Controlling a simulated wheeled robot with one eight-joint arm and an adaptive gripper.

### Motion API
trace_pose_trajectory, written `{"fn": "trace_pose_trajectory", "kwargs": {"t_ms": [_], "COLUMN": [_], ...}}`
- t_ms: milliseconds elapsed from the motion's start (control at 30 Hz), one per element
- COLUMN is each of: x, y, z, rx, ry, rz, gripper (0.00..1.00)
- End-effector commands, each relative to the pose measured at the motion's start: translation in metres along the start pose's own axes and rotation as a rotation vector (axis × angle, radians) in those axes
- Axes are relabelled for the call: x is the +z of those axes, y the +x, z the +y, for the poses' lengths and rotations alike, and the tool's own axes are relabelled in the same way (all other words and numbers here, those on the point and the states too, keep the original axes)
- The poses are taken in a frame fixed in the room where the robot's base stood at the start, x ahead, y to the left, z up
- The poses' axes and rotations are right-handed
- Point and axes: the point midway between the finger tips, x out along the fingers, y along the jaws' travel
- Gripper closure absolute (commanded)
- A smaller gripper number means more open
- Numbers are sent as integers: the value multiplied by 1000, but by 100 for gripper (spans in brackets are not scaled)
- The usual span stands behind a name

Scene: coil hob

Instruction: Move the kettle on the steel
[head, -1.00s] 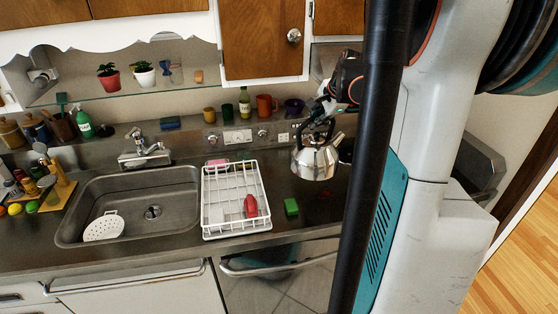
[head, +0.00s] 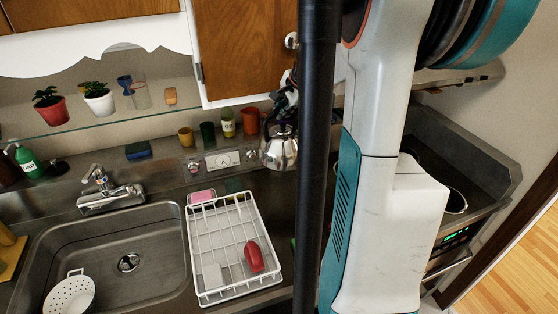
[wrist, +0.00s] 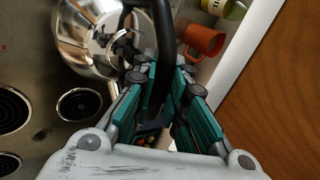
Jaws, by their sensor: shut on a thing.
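The shiny steel kettle (head: 279,151) hangs by its dark handle from my gripper (head: 288,98), partly hidden by my dark column in the head view. In the wrist view, the kettle (wrist: 88,38) is at the upper left, and the teal fingers of my gripper (wrist: 168,95) are shut around its black handle. The kettle looks upright. Its exact height over the surface is hard to tell. The steel counter (head: 165,172) runs along the wall beside and behind the sink.
Coil burners (wrist: 80,106) lie left of the gripper in the wrist view. An orange mug (wrist: 203,40) and a wooden cabinet door (wrist: 262,90) are close on the right. A white dish rack (head: 240,291) stands beside the sink (head: 150,240).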

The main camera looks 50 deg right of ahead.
Motion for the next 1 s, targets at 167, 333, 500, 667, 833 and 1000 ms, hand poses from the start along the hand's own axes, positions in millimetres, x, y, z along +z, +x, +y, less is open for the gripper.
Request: {"fn": "trace_pose_trajectory", "kwargs": {"t_ms": [167,333,500,667,833,1000], "x": [0,0,0,0,0,0], "y": [28,57,86,111,126,131], "z": [18,37,57,73,83,87], "rx": [-1,-1,-1,-1,-1,-1], "ry": [0,0,0,0,0,0], "rz": [0,0,0,0,0,0], "gripper": [100,100,100,100,100,100]}}
